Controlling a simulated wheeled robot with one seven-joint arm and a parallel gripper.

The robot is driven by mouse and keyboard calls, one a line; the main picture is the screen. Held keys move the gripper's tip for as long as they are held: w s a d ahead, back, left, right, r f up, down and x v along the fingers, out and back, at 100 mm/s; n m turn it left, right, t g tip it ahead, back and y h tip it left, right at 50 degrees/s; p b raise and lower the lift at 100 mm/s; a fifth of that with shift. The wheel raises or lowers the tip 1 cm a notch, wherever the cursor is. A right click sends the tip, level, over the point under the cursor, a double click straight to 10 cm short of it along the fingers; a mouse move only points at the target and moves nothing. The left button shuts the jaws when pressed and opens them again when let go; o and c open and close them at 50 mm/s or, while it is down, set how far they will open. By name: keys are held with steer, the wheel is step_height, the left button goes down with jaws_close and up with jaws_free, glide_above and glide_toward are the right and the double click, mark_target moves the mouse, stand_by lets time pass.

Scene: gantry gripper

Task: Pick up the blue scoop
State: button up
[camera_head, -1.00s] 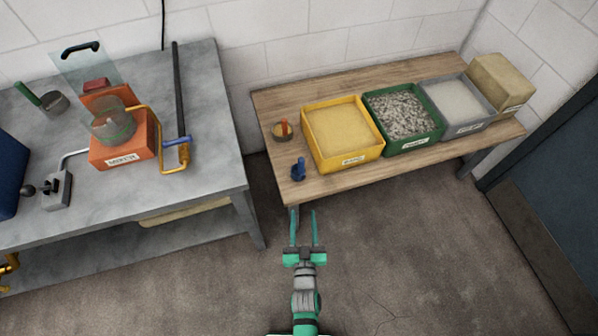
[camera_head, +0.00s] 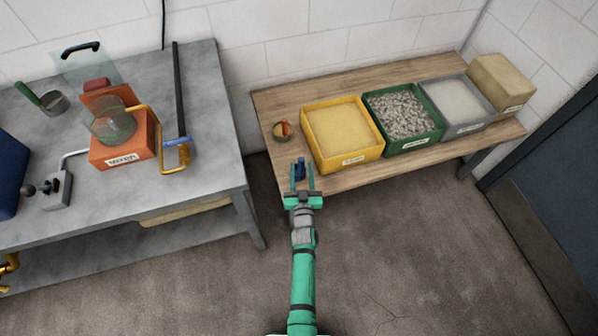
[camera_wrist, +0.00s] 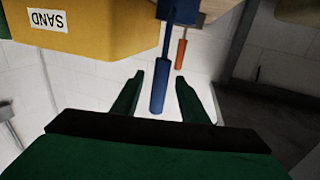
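The blue scoop (camera_head: 300,169) is at the front left of the wooden table, left of the yellow box, with its handle up. In the wrist view the scoop's blue handle (camera_wrist: 160,85) reaches down between the two fingers. My gripper (camera_head: 302,177) is open, with one finger on each side of the scoop. In the wrist view both fingers of my gripper (camera_wrist: 157,88) stand apart from the handle with gaps on both sides. The scoop's lower part is partly hidden by my gripper in the head view.
A yellow box of sand (camera_head: 350,156), a green box of gravel (camera_head: 412,142) and a grey box (camera_head: 470,129) stand on the wooden table (camera_head: 268,103). A grey metal workbench (camera_head: 215,130) stands to the left.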

steer(key=shift+w+a+f, duration=0.1)
steer(key=shift+w, duration=1.25)
steer(key=shift+w+a+f, duration=0.1)
steer(key=shift+w, duration=1.25)
jaws_close()
